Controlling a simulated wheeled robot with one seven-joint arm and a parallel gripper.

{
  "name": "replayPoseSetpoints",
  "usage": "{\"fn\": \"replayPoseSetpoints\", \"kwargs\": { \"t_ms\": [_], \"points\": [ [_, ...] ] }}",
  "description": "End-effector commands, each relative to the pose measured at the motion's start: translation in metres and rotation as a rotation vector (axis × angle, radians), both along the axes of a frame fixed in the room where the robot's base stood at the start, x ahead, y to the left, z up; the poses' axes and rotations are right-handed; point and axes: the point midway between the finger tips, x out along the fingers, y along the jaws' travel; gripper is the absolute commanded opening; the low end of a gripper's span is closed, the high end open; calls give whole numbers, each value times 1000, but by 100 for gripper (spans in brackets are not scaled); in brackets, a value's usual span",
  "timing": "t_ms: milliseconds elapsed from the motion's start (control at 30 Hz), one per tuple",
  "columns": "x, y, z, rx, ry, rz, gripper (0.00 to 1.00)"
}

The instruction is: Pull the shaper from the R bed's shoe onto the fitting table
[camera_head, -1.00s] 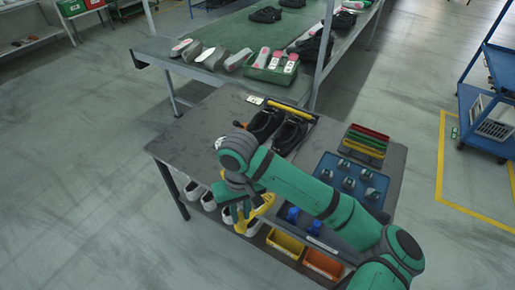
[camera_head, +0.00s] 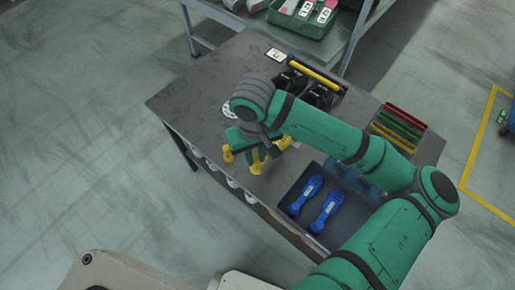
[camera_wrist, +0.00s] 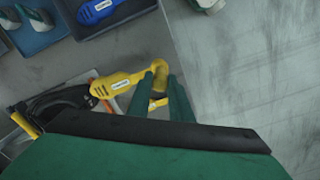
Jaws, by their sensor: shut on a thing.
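A yellow shaper (camera_wrist: 112,86) with a white label shows beside my green fingers in the wrist view. My gripper (camera_wrist: 168,98) is shut on yellow shaper material, with one yellow piece visible between the fingers. In the head view my gripper (camera_head: 258,150) is over the fitting table (camera_head: 195,92), near its front edge, with yellow parts (camera_head: 228,154) around it. Whether these belong to one shaper or two is unclear. Two black shoes (camera_head: 318,95) sit in the beds at the table's back, partly behind my arm. I cannot tell which bed is R.
A dark tray (camera_head: 283,203) with two blue shapers (camera_head: 327,211) lies right of my gripper. Red, green and yellow holders (camera_head: 402,127) stand farther right. White shoes (camera_head: 233,183) are below the tabletop. The table's left side is mostly clear.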

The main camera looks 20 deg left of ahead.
Motion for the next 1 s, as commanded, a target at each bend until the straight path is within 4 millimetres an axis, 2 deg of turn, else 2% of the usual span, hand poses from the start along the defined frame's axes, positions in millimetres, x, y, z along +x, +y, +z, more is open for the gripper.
{"fn": "replayPoseSetpoints", "kwargs": {
  "t_ms": [1000],
  "points": [
    [0,0,-82,-1,2,-1,0]
  ]
}}
